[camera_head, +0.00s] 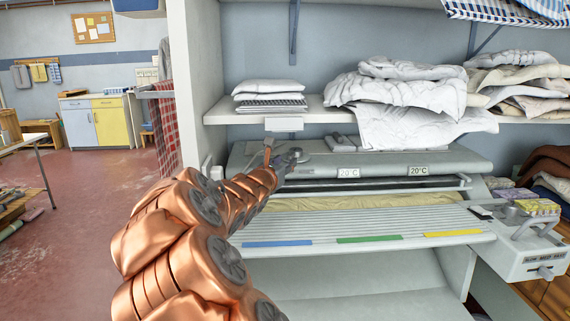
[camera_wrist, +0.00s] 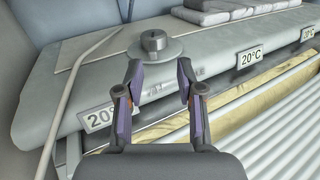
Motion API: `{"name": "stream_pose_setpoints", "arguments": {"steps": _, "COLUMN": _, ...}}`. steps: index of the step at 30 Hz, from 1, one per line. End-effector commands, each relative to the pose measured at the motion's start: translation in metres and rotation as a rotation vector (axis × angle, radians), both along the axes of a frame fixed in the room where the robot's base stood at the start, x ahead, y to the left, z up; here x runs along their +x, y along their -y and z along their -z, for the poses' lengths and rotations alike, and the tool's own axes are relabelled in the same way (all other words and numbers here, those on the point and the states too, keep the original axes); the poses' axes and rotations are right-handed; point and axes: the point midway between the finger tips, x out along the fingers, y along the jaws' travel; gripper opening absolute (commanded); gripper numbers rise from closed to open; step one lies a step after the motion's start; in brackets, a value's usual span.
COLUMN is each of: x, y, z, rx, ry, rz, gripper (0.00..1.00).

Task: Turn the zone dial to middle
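A round grey dial with a raised dark knob (camera_wrist: 153,42) sits on the top of the ironer's hood, near its left end. Its disc also shows in the head view (camera_head: 301,157), partly behind my gripper. My gripper (camera_wrist: 159,68) is open and empty, with its two fingers just short of the dial and apart from the knob. In the head view my gripper (camera_head: 289,157) is at the hood's left end. Which position the dial points to cannot be read.
Temperature displays reading 20°C (camera_head: 347,173) line the hood's front. Below is a slatted feed table (camera_head: 370,224) with blue, green and yellow strips. A shelf (camera_head: 310,108) with folded linen hangs above. A white box (camera_head: 525,257) with a lever and a small knob stands right.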

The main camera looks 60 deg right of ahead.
Motion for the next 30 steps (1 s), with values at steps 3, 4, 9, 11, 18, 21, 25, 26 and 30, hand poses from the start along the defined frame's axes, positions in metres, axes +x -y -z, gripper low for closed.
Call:
{"name": "stream_pose_setpoints", "arguments": {"steps": 3, "x": 0.005, "y": 0.004, "z": 0.005, "rx": -0.005, "ry": -0.041, "rz": -0.015, "gripper": 0.38}}
{"name": "stream_pose_setpoints", "arguments": {"steps": 4, "x": 0.006, "y": 0.005, "z": 0.005, "rx": -0.006, "ry": -0.045, "rz": -0.017, "gripper": 0.38}}
{"name": "stream_pose_setpoints", "arguments": {"steps": 9, "x": 0.011, "y": 0.017, "z": 0.004, "rx": -0.007, "ry": -0.048, "rz": -0.020, "gripper": 0.38}}
{"name": "stream_pose_setpoints", "arguments": {"steps": 11, "x": 0.013, "y": 0.024, "z": 0.003, "rx": -0.008, "ry": -0.045, "rz": -0.020, "gripper": 0.38}}
{"name": "stream_pose_setpoints", "arguments": {"steps": 18, "x": 0.019, "y": 0.055, "z": 0.004, "rx": -0.008, "ry": -0.044, "rz": -0.017, "gripper": 0.38}}
{"name": "stream_pose_setpoints", "arguments": {"steps": 21, "x": 0.022, "y": 0.064, "z": 0.003, "rx": -0.009, "ry": -0.043, "rz": -0.019, "gripper": 0.38}}
{"name": "stream_pose_setpoints", "arguments": {"steps": 25, "x": 0.023, "y": 0.073, "z": 0.003, "rx": -0.008, "ry": -0.043, "rz": -0.017, "gripper": 0.38}}
{"name": "stream_pose_setpoints", "arguments": {"steps": 26, "x": 0.023, "y": 0.075, "z": 0.004, "rx": -0.007, "ry": -0.043, "rz": -0.017, "gripper": 0.38}}
{"name": "stream_pose_setpoints", "arguments": {"steps": 30, "x": 0.023, "y": 0.078, "z": 0.004, "rx": -0.007, "ry": -0.044, "rz": -0.016, "gripper": 0.38}}
